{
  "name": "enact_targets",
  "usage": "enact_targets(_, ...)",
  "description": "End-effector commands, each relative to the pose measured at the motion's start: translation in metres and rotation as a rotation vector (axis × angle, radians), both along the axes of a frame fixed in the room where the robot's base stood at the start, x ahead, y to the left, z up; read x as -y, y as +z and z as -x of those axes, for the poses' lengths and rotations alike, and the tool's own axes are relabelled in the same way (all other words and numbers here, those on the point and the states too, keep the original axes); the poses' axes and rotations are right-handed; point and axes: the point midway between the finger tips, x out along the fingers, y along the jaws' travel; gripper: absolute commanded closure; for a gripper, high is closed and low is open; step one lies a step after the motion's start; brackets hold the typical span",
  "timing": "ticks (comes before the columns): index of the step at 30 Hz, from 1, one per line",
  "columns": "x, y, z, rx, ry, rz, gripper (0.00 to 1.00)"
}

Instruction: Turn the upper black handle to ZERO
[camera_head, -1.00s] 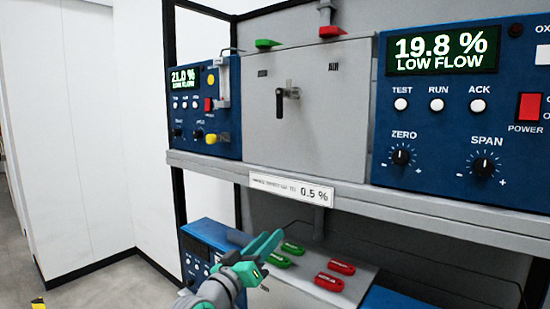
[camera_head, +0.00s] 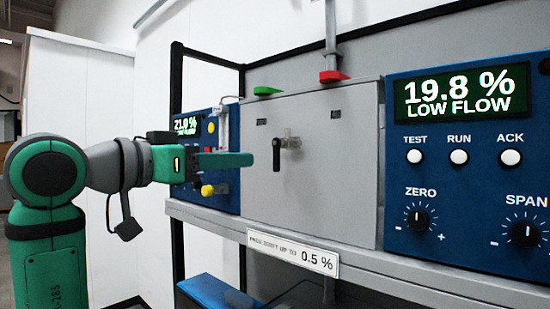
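The upper black handle (camera_head: 277,156) is on the front of the grey cabinet panel (camera_head: 335,190), on a short metallic stem. Its lever hangs pointing down. Two small dark labels sit above it, one to the upper left and one to the upper right, too small to read surely. My gripper (camera_head: 248,160) is level with the handle and to its left in the picture, its green fingers pointing right towards it. A narrow gap shows between fingertips and handle. The fingers overlap from this side, so their opening is hidden.
A blue analyser (camera_head: 395,225) reading 19.8 % LOW FLOW is at right, with buttons and knobs. A smaller blue analyser (camera_head: 215,195) is behind my gripper. Green (camera_head: 266,90) and red (camera_head: 333,76) valve handles sit atop the cabinet. A shelf edge (camera_head: 400,272) runs below.

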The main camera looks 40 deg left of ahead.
Motion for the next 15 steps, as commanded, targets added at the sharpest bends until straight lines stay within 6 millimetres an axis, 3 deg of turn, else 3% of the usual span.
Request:
enact_targets(7, 0.006, 0.003, -0.013, -0.009, -0.006, -0.008, 0.69)
enact_targets(15, 0.016, 0.003, -0.063, -0.009, -0.018, -0.007, 0.69)
